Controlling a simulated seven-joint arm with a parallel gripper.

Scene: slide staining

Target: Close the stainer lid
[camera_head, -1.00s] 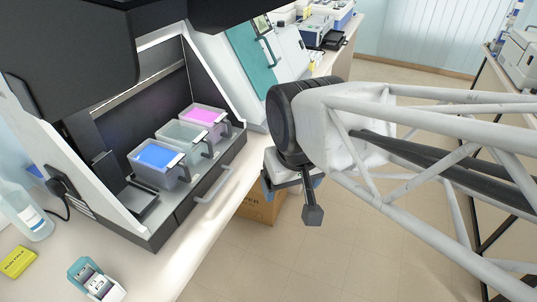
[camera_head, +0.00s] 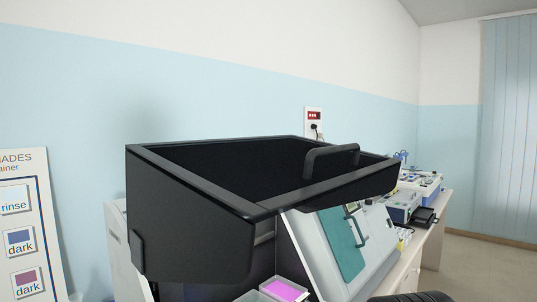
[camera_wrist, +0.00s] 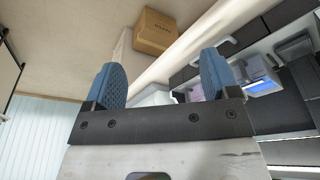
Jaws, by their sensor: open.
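The stainer's black lid (camera_head: 190,225) stands raised and open in the head view, with its dark bar handle (camera_head: 331,156) on the upper right edge. Below it, the pink tray (camera_head: 284,290) shows at the bottom edge; most of the stainer body is out of that view. My gripper (camera_wrist: 163,78) shows in the wrist view with its two blue fingers wide apart and nothing between them. The stainer is beyond it at the right, with the blue tray (camera_wrist: 257,88) inside. The lid handle is not clearly visible in the wrist view.
A teal and white device (camera_head: 343,240) stands just right of the stainer. Other instruments (camera_head: 415,190) sit farther along the bench. A wall poster (camera_head: 25,225) is at the left. A cardboard box (camera_wrist: 156,32) is on the floor by the bench.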

